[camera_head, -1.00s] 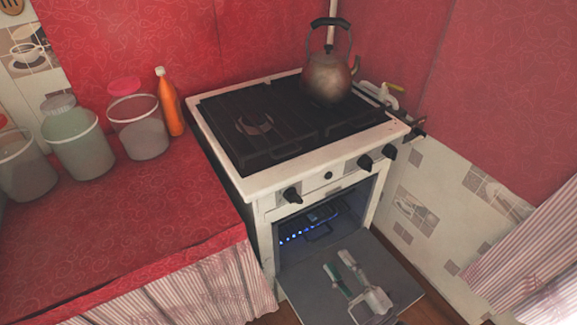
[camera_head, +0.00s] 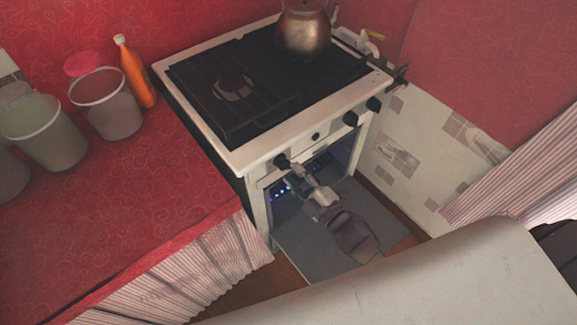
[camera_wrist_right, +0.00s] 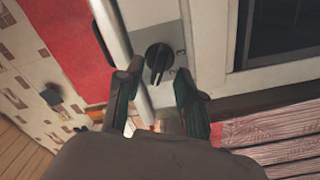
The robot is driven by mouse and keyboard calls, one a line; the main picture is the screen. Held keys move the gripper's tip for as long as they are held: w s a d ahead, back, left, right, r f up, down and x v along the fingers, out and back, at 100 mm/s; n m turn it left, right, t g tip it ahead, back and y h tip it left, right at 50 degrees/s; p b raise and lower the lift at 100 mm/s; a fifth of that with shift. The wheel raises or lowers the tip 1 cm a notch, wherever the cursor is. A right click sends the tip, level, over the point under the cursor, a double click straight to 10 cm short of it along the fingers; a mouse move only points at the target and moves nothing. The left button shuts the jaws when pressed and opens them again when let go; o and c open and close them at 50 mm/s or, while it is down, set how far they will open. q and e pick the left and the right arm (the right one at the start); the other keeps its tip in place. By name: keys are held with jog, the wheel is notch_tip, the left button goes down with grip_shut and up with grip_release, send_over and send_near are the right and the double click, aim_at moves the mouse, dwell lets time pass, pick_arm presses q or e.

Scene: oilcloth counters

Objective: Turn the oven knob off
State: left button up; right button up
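The white stove (camera_head: 262,148) has black knobs along its front panel. The left knob (camera_head: 282,160) is right by my right gripper (camera_head: 298,172). In the right wrist view a black knob (camera_wrist_right: 158,57) shows between the open fingertips of my right gripper (camera_wrist_right: 157,76), with a visible gap on each side. It appears just beyond the tips, and I see no contact. Two more knobs, the middle one (camera_head: 351,118) and the far right one (camera_head: 375,103), are away from the gripper. Blue flames (camera_head: 279,192) glow inside the oven. My left gripper is not in view.
The oven door (camera_head: 300,235) hangs open below my right gripper. A kettle (camera_head: 303,35) stands on the stove top. The red counter (camera_head: 120,205) on the left holds containers and an orange bottle (camera_head: 134,70). A striped curtain (camera_head: 505,180) hangs at the right.

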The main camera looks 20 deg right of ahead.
aim_at(289, 169)
jog(key=shift+x, duration=1.55)
grip_shut()
